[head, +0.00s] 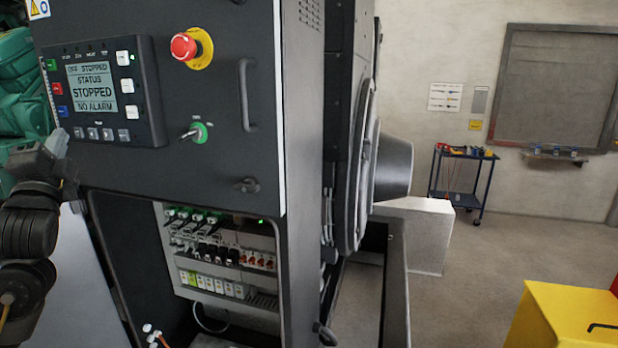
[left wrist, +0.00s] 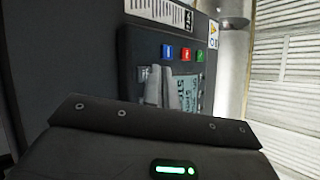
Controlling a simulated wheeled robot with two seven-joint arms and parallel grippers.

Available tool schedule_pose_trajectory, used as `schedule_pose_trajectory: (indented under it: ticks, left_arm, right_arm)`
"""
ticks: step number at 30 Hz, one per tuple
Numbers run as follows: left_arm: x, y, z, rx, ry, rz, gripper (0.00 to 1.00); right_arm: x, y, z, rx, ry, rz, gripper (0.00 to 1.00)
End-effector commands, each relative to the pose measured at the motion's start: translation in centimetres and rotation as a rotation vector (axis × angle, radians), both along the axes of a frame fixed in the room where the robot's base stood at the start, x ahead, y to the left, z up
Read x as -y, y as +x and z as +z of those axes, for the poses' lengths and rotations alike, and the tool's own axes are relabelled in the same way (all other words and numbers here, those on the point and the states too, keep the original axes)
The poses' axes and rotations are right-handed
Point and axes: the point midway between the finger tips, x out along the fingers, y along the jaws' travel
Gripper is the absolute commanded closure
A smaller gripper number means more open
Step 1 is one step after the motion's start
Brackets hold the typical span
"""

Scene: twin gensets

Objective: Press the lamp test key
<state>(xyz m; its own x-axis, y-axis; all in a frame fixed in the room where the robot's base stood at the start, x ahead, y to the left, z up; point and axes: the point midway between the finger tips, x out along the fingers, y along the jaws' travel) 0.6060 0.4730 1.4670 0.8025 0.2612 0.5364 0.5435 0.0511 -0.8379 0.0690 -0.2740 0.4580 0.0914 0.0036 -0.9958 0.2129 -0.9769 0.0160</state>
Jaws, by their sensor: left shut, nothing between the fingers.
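The genset controller (head: 146,102) is a dark panel on the cabinet door, with a lit display (head: 91,87) reading "STOPPED" and "NO ALARM". White keys (head: 126,86) run down its right side and several small grey keys (head: 107,134) along its bottom. Green, red (head: 57,88) and blue keys are on its left. I cannot read which key is lamp test. My left gripper (head: 58,142) is shut and empty, just left of the controller's lower left corner. In the left wrist view its fingers (left wrist: 170,78) overlap the display and hide some keys; contact cannot be told.
A red emergency stop (head: 185,46) and a key switch (head: 197,133) stick out of the door, beside a vertical handle (head: 247,95). An open bay with breakers (head: 210,285) lies below.

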Motion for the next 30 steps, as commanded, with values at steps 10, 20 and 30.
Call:
schedule_pose_trajectory:
  ticks: [10, 20, 30]
  left_arm:
    - [0.0, 0.0, 0.0, 0.0, 0.0, 0.0, 1.0]
    - [0.13, 0.45, -0.01, -0.001, -0.001, -0.001, 1.0]
    - [0.28, 0.85, 0.03, 0.001, 0.0, 0.0, 1.0]
  right_arm:
    - [0.0, -0.01, 0.0, 0.0, 0.0, 0.0, 1.0]
    - [0.0, -0.01, -0.03, 0.0, 0.0, 0.0, 1.0]
    - [0.0, 0.0, -0.05, 0.0, 0.0, 0.0, 1.0]
